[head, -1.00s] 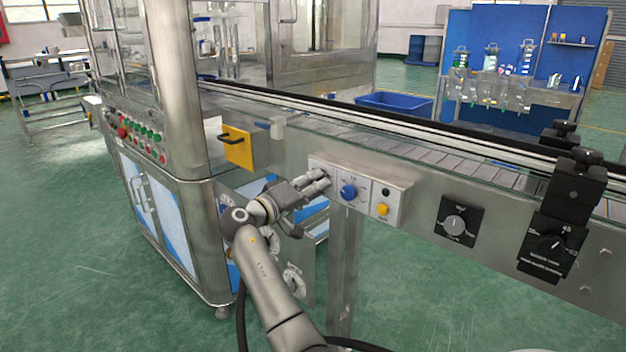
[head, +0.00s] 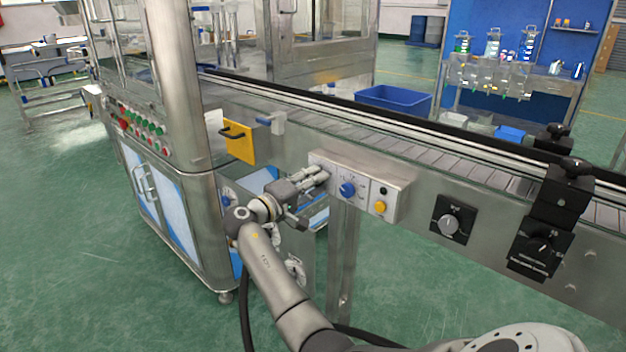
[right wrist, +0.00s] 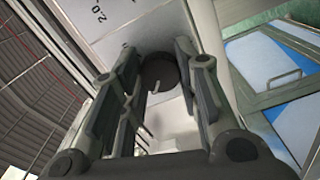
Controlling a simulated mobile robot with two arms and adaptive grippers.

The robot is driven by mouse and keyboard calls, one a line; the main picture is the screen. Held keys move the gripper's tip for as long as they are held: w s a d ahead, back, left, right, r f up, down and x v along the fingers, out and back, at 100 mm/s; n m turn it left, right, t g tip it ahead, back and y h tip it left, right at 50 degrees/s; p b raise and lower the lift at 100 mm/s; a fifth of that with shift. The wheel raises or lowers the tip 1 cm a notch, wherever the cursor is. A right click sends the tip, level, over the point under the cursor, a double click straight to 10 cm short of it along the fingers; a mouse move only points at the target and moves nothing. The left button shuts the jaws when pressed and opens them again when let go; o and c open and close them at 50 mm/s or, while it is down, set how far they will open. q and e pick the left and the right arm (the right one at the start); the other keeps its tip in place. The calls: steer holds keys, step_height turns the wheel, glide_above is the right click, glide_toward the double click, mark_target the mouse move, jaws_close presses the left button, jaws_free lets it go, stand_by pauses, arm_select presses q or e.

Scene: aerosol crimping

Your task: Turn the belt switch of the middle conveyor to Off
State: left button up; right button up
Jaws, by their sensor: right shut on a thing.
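A grey control box (head: 399,203) is fixed to the side of the conveyor. It carries a blue knob (head: 347,189) and a yellow button (head: 380,207). My right gripper (head: 322,175) is at the left end of this box, left of the blue knob. In the right wrist view, a dark round switch knob (right wrist: 160,72) sits between the fingers of my right gripper (right wrist: 158,85), which are shut on it. In the head view the fingers hide this knob, and its setting cannot be read. My left gripper is not in view.
A black dial (head: 449,224) and a black clamp block (head: 562,190) are on the conveyor side to the right. A yellow plate with a handle (head: 239,146) sticks out on the left, beside the steel cabinet (head: 180,215). A blue bin (head: 393,101) is behind the belt.

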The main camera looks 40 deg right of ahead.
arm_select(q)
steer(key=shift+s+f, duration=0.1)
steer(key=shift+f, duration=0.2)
arm_select(e)
steer(key=shift+f, duration=0.2)
steer(key=o, duration=1)
steer(key=shift+r, duration=0.1)
steer(key=shift+o, duration=0.2)
steer(key=s+a, duration=0.1)
steer(key=a, duration=1.1)
